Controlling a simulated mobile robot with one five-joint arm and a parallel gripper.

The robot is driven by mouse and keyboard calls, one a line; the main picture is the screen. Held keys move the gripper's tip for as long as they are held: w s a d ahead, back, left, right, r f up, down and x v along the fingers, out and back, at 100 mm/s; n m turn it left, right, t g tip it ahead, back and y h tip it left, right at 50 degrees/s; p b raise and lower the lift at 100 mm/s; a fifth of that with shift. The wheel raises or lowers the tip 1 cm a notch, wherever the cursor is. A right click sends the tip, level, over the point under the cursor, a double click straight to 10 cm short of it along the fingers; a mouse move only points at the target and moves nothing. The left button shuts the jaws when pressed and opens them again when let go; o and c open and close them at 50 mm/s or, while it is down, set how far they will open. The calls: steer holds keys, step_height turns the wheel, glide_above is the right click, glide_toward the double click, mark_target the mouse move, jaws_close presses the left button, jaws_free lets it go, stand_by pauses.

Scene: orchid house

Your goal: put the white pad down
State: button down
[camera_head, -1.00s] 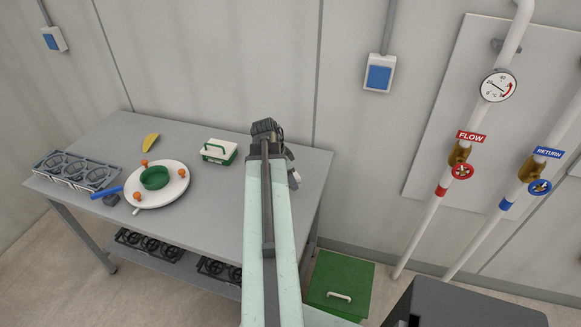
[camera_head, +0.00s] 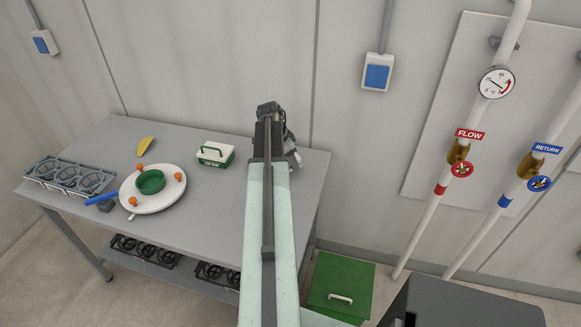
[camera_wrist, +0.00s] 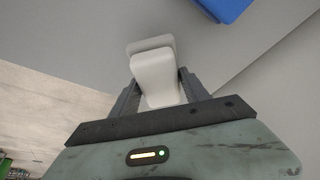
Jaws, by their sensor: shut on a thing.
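The white pad (camera_wrist: 152,68) is a pale, rounded block between the two dark fingers of my gripper (camera_wrist: 158,82) in the wrist view. My gripper is shut on it, and the pad sticks out past the fingertips. In the head view my gripper (camera_head: 272,118) is over the back right part of the grey table (camera_head: 225,200). A small white part of the pad (camera_head: 297,159) shows at its right side; my arm hides the rest. I cannot tell whether the pad touches the table.
Further left are a round white tray (camera_head: 152,206) with a green ring and orange balls, a yellow piece (camera_head: 145,145) and a grey rack (camera_head: 68,177). The table's right end looks clear.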

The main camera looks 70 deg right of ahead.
mark_target(290, 166)
step_height(290, 166, down, 4)
steer(key=b, duration=0.3)
steer(key=shift+r, duration=0.35)
steer(key=shift+f, duration=0.25)
steer(key=c, duration=0.6)
jaws_free()
steer(key=shift+r, duration=0.1)
steer(key=shift+o, duration=0.2)
steer(key=p+v, duration=1.1)
steer(key=v, duration=0.1)
steer(key=shift+r+p, duration=0.3)
steer(key=shift+p, duration=0.1)
steer(key=shift+f, duration=0.1)
